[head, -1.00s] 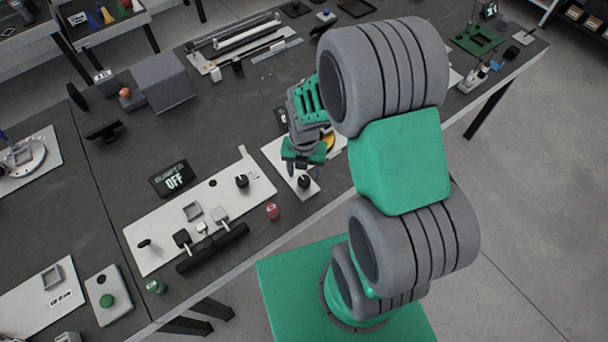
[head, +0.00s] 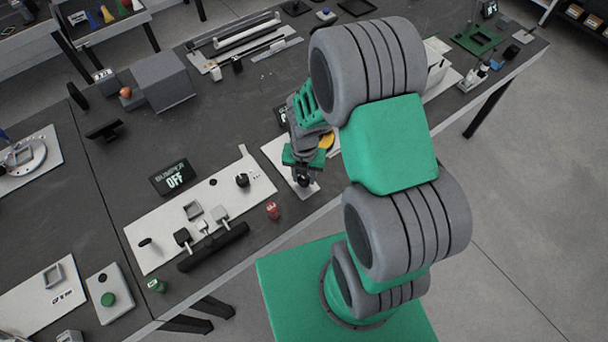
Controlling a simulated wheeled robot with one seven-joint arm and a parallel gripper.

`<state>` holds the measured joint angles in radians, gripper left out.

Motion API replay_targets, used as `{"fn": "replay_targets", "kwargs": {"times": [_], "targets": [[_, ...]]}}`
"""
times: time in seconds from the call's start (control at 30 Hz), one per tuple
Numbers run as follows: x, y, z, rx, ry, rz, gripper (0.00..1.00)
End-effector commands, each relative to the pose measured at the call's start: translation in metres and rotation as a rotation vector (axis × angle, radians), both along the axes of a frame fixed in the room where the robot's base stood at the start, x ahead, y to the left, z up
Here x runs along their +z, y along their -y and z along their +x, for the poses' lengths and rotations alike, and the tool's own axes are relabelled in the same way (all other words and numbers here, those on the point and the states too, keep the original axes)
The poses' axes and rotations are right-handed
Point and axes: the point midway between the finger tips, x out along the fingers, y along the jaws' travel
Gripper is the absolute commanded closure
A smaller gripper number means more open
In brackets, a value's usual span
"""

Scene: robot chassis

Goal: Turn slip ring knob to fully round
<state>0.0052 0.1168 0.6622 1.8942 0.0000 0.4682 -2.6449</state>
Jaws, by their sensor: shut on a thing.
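The slip ring knob, a small black knob (head: 304,182), stands on a white panel (head: 277,150) near the table's front edge, in the middle of the head view. My gripper (head: 303,177) is right over it, pointing down, with its fingers shut on the knob. The fingers hide most of the knob, so its turn angle cannot be told. A yellow round part (head: 327,141) shows behind my gripper on the same panel, partly hidden by my arm.
Left of it lies a white panel (head: 160,235) with another black knob (head: 242,180) and several switches. A display reading OFF (head: 172,177) stands behind that panel. A red cylinder (head: 272,211) stands between the two panels, close to my gripper.

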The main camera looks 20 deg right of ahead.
Motion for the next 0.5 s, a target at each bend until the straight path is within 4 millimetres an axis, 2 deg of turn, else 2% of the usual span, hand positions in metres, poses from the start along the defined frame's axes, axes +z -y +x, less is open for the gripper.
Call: {"fn": "replay_targets", "kwargs": {"times": [0.03,0.17,0.5], "targets": [[0.0002,0.0000,0.0000,0.000,0.000,0.000,0.90],[0.0002,0.0000,0.0000,0.000,0.000,0.000,1.00],[0.0000,0.0000,0.0000,-0.025,0.000,0.000,1.00]]}}
